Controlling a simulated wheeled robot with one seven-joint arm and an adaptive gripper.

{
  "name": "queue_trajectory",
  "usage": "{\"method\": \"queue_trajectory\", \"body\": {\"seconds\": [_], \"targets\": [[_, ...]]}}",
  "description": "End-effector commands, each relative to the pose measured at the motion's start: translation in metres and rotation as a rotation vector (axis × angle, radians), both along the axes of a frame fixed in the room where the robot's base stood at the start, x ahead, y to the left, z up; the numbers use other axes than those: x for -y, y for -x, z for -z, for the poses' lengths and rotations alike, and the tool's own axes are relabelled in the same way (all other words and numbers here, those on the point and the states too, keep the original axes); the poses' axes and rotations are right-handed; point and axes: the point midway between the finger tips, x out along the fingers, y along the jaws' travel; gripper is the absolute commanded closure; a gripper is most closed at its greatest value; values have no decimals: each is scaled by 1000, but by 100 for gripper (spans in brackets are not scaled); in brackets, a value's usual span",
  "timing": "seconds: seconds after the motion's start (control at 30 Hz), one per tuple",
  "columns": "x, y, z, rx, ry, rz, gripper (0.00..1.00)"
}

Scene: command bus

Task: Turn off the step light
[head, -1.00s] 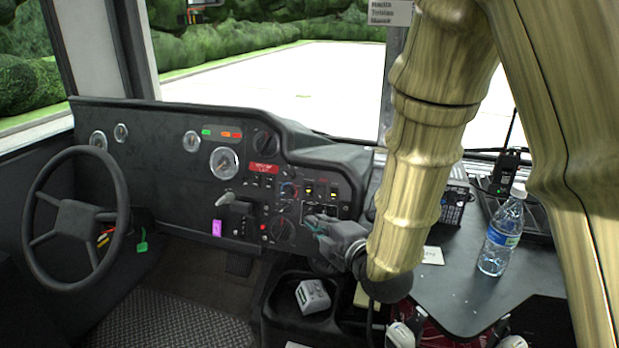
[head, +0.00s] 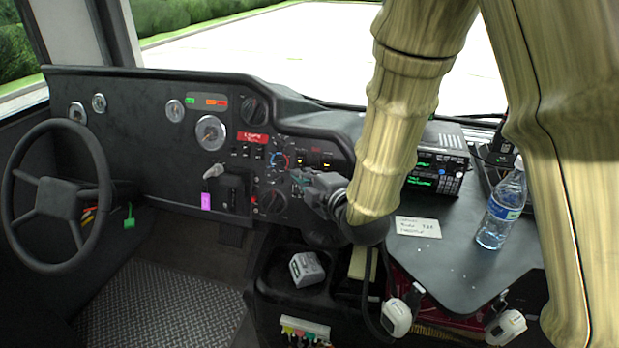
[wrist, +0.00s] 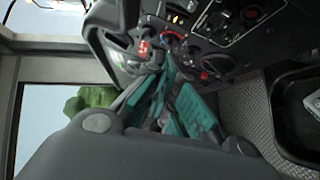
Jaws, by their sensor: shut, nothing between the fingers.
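The dashboard switch panel (head: 270,160) is black and carries several rocker switches, dials and a red label. Two switches with lit yellow marks (head: 300,161) sit at its right part; a lit one also shows in the wrist view (wrist: 177,19). I cannot read which switch is the step light's. My gripper (head: 296,180) is shut and empty, close in front of the lower right part of the panel. In the wrist view its teal-padded fingers (wrist: 165,78) point at the panel near the knobs. The fingers hide part of the panel, and I cannot tell whether they touch it.
The steering wheel (head: 60,197) is at the left. A key with a purple tag (head: 206,201) hangs from the dashboard. A radio unit (head: 438,166), a paper note (head: 417,227) and a water bottle (head: 501,205) stand or lie on the right console. A bin (head: 270,262) is below.

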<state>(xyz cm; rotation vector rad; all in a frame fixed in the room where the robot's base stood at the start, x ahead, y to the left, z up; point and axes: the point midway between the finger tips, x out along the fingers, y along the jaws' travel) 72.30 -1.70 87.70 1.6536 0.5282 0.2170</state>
Motion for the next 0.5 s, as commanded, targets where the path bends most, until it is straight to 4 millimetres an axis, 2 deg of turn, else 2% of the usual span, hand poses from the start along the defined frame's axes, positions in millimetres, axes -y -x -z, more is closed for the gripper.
{"method": "queue_trajectory", "body": {"seconds": [0.37, 0.5], "targets": [[-31, -55, 10, 1, -2, -2, 100], [-25, -73, 15, -1, -2, 0, 100]]}}
